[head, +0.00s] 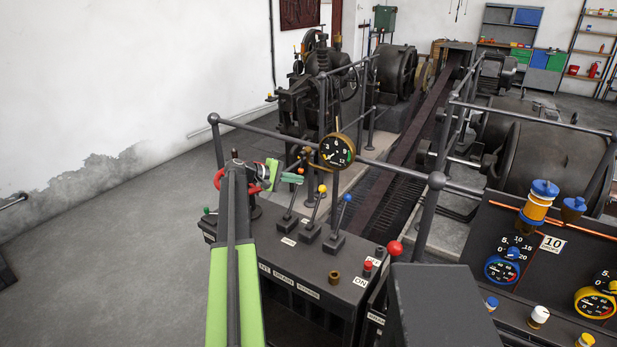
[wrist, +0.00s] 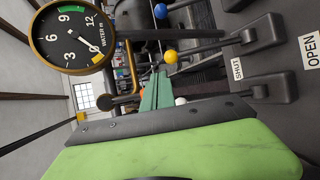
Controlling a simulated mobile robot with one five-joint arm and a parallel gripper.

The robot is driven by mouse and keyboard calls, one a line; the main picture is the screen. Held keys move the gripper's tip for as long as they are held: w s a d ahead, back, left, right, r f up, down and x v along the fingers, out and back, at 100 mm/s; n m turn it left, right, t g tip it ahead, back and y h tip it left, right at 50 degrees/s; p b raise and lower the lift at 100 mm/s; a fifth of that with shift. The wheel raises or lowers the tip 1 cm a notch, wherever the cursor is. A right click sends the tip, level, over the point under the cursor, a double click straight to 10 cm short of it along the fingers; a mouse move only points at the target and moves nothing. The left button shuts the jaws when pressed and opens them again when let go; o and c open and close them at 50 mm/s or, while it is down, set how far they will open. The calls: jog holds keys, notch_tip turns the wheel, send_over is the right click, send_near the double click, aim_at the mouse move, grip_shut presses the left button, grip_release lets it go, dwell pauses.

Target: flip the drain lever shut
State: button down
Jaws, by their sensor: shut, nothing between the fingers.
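The control box (head: 330,262) carries three levers in a row. The yellow-knobbed lever (head: 322,188) stands in the middle and the blue-knobbed lever (head: 347,198) at the right. The left lever (head: 291,208) has its top hidden behind my gripper.
A "SHUT" label (wrist: 237,68) and an "OPEN" label (wrist: 310,50) lie by the levers. A round water gauge (head: 337,151) stands close behind them. A red knob (head: 394,248) rises at the right. Railings (head: 437,182) and machines stand behind; floor is clear at left.

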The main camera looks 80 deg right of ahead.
jog(key=p+v, duration=0.1)
jog(key=v, duration=0.1)
jog(key=r+p+v, duration=0.1)
jog(key=v, duration=0.2)
jog(key=shift+w+d, duration=0.1)
jog(key=shift+w, duration=0.05)
